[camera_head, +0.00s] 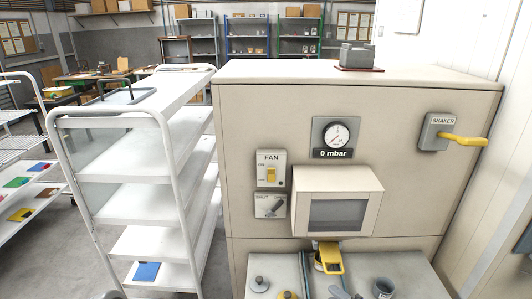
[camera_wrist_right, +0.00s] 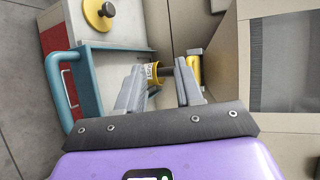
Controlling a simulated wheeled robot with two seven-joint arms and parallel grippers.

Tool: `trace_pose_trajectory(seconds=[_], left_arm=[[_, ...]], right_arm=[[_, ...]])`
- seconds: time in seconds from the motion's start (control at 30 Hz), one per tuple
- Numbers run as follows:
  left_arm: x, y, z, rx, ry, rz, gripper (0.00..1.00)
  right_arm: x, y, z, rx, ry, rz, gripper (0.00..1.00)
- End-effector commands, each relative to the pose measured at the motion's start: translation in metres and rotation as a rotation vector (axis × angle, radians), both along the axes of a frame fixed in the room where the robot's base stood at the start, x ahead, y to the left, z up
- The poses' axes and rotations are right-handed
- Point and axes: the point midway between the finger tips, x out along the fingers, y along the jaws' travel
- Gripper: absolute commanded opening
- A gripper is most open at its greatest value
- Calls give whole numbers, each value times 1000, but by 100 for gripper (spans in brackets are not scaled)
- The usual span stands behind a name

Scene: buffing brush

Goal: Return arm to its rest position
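A yellow-labelled cylinder (camera_wrist_right: 153,73) with a dark stem appears between and beyond the fingertips. I see no contact, though the fingers partly hide it. A yellow part (camera_wrist_right: 194,68) lies just past the right fingertip. In the head view, a yellow piece (camera_head: 330,258) sits below the windowed box on the cabinet front. Neither of my grippers can be made out in the head view.
The beige cabinet (camera_head: 240,120) carries a gauge (camera_head: 335,137), a fan switch (camera_head: 271,168) and a yellow shaker lever (camera_head: 462,139). A teal handle (camera_wrist_right: 62,90) is close to my right gripper. A white shelf cart (camera_head: 130,168) stands left.

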Motion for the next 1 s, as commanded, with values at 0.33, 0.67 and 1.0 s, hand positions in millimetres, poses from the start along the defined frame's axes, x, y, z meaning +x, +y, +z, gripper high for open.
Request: trace_pose_trajectory(seconds=[0.33,0.67,1.0], left_arm=[[0,0,7,0,0,0,53],[0,0,13,0,0,0,53],[0,0,15,0,0,0,53]], right_arm=[[-79,148,-120,-205,294,452,36],[-182,168,-197,-561,501,811,36],[-215,139,-216,-774,574,941,36]])
